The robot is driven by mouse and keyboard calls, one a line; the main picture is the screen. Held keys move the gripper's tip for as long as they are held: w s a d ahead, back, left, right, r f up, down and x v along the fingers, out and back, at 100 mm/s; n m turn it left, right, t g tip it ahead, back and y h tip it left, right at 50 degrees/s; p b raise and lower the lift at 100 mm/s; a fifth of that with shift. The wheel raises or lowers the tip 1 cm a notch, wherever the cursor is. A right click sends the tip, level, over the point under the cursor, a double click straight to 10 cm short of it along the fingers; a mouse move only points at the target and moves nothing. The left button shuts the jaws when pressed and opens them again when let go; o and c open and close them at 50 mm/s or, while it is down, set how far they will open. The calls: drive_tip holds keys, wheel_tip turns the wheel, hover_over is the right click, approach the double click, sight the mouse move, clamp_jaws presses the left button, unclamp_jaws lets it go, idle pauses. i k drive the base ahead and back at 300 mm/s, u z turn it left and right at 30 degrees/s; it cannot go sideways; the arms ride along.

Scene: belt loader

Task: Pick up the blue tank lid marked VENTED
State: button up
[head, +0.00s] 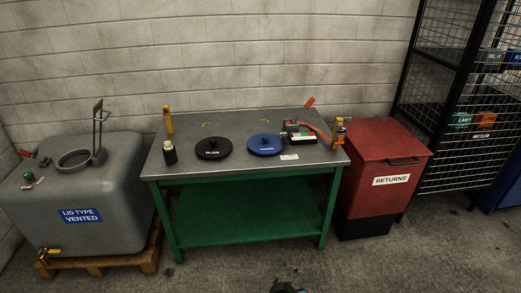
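The blue lid (265,144) lies flat on the grey top of the green-framed workbench (232,121), right of the middle. It is round with a raised centre and pale lettering too small to read. A small white label (289,157) lies on the bench just in front of it. A similar black lid (213,148) lies to its left, a little apart. The grey tank (105,190) at the left carries a blue sign reading "LID TYPE VENTED" (80,215). My gripper is not clearly visible; only a small dark part shows at the bottom edge.
A dark bottle (170,153) stands at the bench's left. A case with coloured parts (300,134) and an orange strap sits close right of the blue lid. A red RETURNS bin (383,170) and a mesh rack (465,95) stand right. The floor in front is clear.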

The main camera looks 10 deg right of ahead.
sight(265, 143)
drive_tip(key=k, duration=0.6)
drive_tip(key=u, duration=0.45)
drive_tip(key=i, duration=0.5)
drive_tip(key=u, duration=0.55)
drive_tip(key=i, duration=0.8)
